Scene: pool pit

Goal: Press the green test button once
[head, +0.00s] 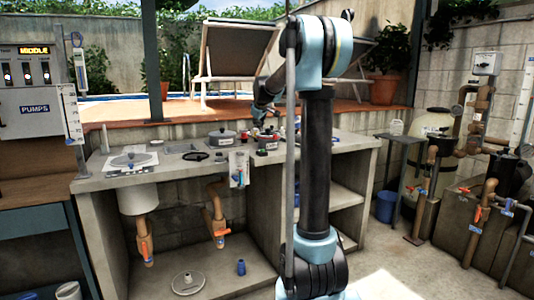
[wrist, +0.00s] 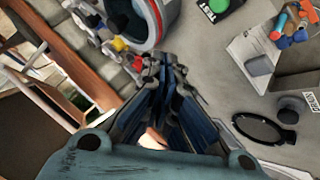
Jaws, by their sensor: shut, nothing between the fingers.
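The green test button (wrist: 200,4) shows at the top edge of the wrist view, partly cut off, beside a dark label reading TEST. My gripper (wrist: 160,72) is shut and empty, its fingertips pointing up the picture. The button lies above and to the right of the fingertips, apart from them.
A large round rimmed vessel (wrist: 150,15) and small red and yellow parts lie near the fingertips. Pipes with orange valves (head: 144,248) hang below the counter.

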